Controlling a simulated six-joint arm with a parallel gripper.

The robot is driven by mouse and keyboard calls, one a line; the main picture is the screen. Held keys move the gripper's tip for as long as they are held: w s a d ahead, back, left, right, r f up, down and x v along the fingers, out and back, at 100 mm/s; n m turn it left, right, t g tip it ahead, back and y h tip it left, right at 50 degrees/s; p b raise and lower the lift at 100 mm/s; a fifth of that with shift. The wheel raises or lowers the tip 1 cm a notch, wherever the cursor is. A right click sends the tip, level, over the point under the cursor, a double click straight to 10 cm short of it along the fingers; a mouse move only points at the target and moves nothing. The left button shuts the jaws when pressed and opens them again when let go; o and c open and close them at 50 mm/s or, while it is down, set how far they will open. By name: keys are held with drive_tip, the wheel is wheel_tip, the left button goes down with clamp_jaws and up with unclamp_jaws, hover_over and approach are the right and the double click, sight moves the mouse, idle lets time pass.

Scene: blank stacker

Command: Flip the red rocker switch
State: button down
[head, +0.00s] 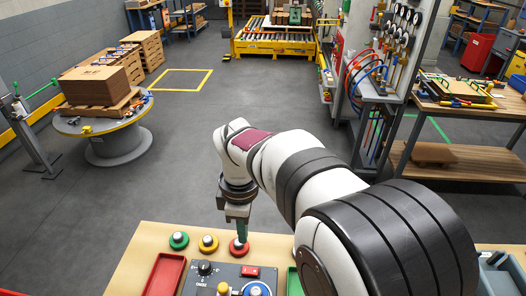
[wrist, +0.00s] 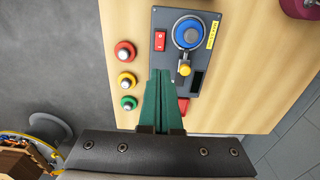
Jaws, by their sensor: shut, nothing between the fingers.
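The red rocker switch (head: 250,272) is set in a dark grey control panel (head: 228,271) on the light wooden bench. It also shows in the wrist view (wrist: 160,41), near the panel's upper left corner. My gripper (head: 241,240) points down over the bench, behind the panel in the head view, its tips overlapping the red push button. In the wrist view its green fingers (wrist: 160,73) are together and empty. Their tips appear below the switch, apart from it in the picture. Their height above the panel is hard to tell.
Red (head: 238,246), yellow (head: 208,243) and green (head: 179,240) push buttons line the bench's far side. The panel also holds a black knob (head: 205,268), a blue dial (wrist: 188,33) and a yellow-knobbed lever (wrist: 185,69). A red tray (head: 164,274) and a green tray (head: 294,282) flank it.

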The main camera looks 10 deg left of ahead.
sight(246, 270)
drive_tip(key=shift+f, duration=0.2)
wheel_tip(246, 270, down, 14)
drive_tip(key=shift+a+r, duration=0.1)
idle(0.4)
drive_tip(key=shift+a, duration=0.1)
idle(0.3)
drive_tip(key=shift+d, duration=0.2)
drive_tip(key=shift+d+r, duration=0.1)
drive_tip(key=shift+d, duration=0.55)
drive_tip(key=shift+r, duration=0.1)
